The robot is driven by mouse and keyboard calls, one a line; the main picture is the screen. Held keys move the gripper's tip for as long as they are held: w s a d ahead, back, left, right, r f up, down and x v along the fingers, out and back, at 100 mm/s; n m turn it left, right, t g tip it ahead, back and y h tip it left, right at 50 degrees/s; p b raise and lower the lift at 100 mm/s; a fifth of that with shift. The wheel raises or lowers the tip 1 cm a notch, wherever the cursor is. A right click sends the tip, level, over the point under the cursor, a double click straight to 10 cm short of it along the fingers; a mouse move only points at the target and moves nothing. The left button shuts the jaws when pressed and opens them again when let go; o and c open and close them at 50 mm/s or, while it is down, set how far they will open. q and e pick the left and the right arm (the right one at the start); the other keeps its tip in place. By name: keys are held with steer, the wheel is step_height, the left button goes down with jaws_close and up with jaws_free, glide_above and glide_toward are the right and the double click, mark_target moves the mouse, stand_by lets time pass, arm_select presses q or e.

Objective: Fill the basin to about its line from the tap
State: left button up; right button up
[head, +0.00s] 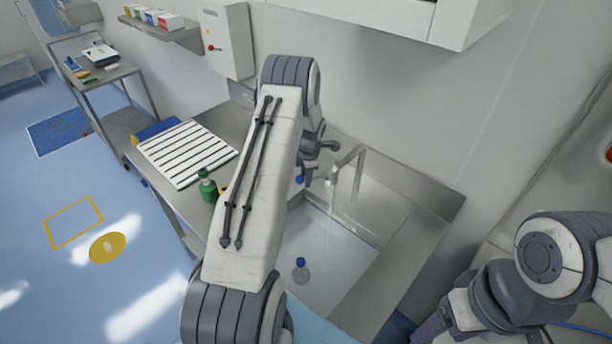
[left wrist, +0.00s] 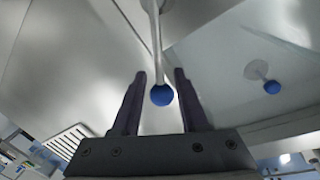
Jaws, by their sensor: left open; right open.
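The steel sink basin (head: 325,262) is in the middle of the head view, with the curved tap (head: 348,172) at its back edge. I cannot make out a fill line or a water level. My left gripper (head: 306,176) is beside the tap, partly hidden by my arm. In the left wrist view, its open fingers (left wrist: 160,76) are on either side of a pale lever with a blue knob (left wrist: 162,95); I cannot tell if they touch it. A blue-knobbed plug (head: 301,268) is in the basin. My right gripper (head: 432,327) is open at the bottom right, away from the sink.
A ribbed white drainboard (head: 187,152) and a green bottle (head: 208,187) stand on the counter left of the basin. A wall box (head: 226,42) and a shelf (head: 168,28) are behind. A cart (head: 100,75) stands at the far left. The blue floor at left is mostly clear.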

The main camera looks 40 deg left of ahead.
arm_select(q)
jaws_close()
steer(key=shift+s+a+f, duration=0.1)
steer(key=shift+s, duration=0.05)
stand_by(1.1)
